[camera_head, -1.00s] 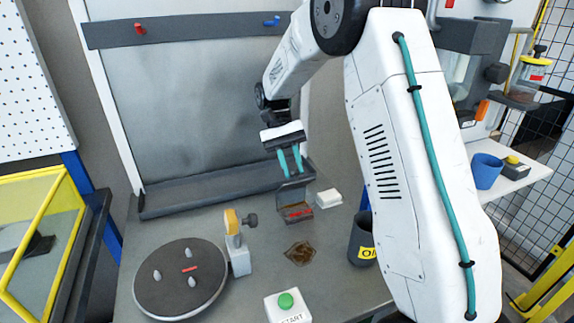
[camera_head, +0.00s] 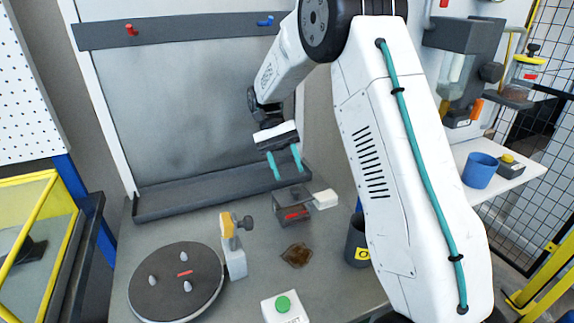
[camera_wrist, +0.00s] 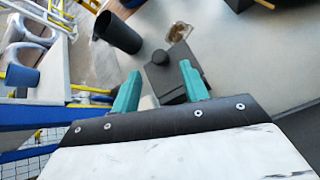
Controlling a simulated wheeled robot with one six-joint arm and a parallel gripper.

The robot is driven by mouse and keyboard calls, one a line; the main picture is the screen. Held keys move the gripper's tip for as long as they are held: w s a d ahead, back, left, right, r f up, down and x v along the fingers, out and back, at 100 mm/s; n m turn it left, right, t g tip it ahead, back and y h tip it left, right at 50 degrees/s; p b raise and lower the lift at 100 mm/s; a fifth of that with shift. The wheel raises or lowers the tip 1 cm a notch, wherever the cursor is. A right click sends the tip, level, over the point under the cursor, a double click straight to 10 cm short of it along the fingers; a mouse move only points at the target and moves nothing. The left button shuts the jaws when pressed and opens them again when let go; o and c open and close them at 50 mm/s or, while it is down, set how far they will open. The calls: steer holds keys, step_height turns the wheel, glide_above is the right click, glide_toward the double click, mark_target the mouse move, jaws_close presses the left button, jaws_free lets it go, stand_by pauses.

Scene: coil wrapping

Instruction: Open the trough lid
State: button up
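The trough appears to be the small dark grey box (camera_head: 292,213) with a red mark on its front, on the bench below the back ledge. Its top looks flat and covered, but it is too small to be sure how the lid sits. In the wrist view the box (camera_wrist: 172,78) shows a dark top with a round knob at its far edge. My gripper (camera_head: 285,163) is open and empty, above and slightly behind the box, not touching it. In the wrist view its teal fingers (camera_wrist: 160,88) stand apart on either side of the box, partly covering it.
A white block (camera_head: 325,199) is beside the box. A brown patch (camera_head: 297,255), dark cup (camera_head: 357,240), green START button (camera_head: 283,304), clamp stand (camera_head: 235,262) and round turntable (camera_head: 176,281) stand nearer the front. The dark back ledge (camera_head: 215,191) lies close to my gripper.

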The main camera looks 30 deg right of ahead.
steer(key=shift+r, duration=0.5)
steer(key=s+a+r, duration=0.1)
steer(key=s+r, duration=0.3)
steer(key=s, duration=1.2)
steer(key=shift+a, duration=0.2)
steer(key=shift+w+f, duration=0.1)
steer(key=s+a+r+n+t, duration=0.1)
steer(key=s+r+n+t, duration=0.1)
steer(key=s+t, duration=0.4)
steer(key=s+r+n+t, duration=0.2)
steer(key=s+n+t, duration=0.1)
steer(key=s+t, duration=0.3)
steer(key=shift+s+a+r+h, duration=0.15)
steer(key=shift+s+a+h, duration=0.25)
steer(key=shift+s, duration=0.15)
steer(key=shift+d, duration=0.1)
